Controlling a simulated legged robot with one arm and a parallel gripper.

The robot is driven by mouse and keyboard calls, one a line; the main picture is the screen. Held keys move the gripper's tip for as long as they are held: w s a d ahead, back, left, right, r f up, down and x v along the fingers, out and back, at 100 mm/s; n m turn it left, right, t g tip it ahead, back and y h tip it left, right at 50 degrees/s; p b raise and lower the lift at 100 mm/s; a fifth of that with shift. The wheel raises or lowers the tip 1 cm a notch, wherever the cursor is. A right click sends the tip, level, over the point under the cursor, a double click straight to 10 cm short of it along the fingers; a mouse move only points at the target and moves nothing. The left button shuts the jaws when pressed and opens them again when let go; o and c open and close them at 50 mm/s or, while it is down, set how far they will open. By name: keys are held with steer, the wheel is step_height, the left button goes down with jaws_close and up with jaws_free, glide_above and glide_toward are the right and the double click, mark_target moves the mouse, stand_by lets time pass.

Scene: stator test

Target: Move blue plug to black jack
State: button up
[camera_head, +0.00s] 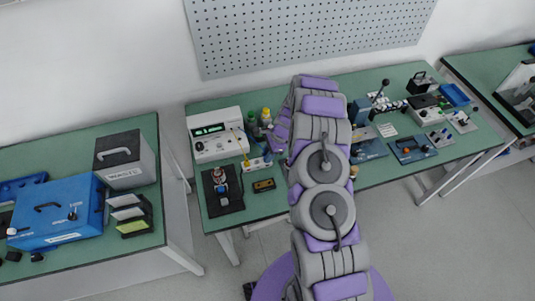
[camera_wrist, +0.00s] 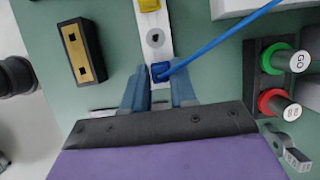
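In the wrist view the blue plug (camera_wrist: 160,73) sits at the near end of a narrow white strip (camera_wrist: 167,17), with a blue cable (camera_wrist: 230,34) running to the upper right. The black jack (camera_wrist: 156,37) is an empty dark round socket on the strip, just beyond the blue plug. A yellow plug (camera_wrist: 149,5) is at the top edge. The two fingers of my gripper (camera_wrist: 160,84) flank the blue plug closely; whether they touch it is not clear. In the head view the strip (camera_head: 257,163) lies left of my arm, and my gripper is mostly hidden by it.
Left of the strip lies a black block with a gold face (camera_wrist: 78,52); right of it stands a button box with a green button (camera_wrist: 283,58) and a red button (camera_wrist: 278,102). A white instrument (camera_head: 217,135) stands behind.

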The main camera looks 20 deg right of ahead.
steer(key=o, duration=0.5)
steer(key=v, duration=1.7)
steer(key=shift+d+p, duration=0.2)
steer(key=shift+p, duration=0.2)
steer(key=shift+r, duration=0.1)
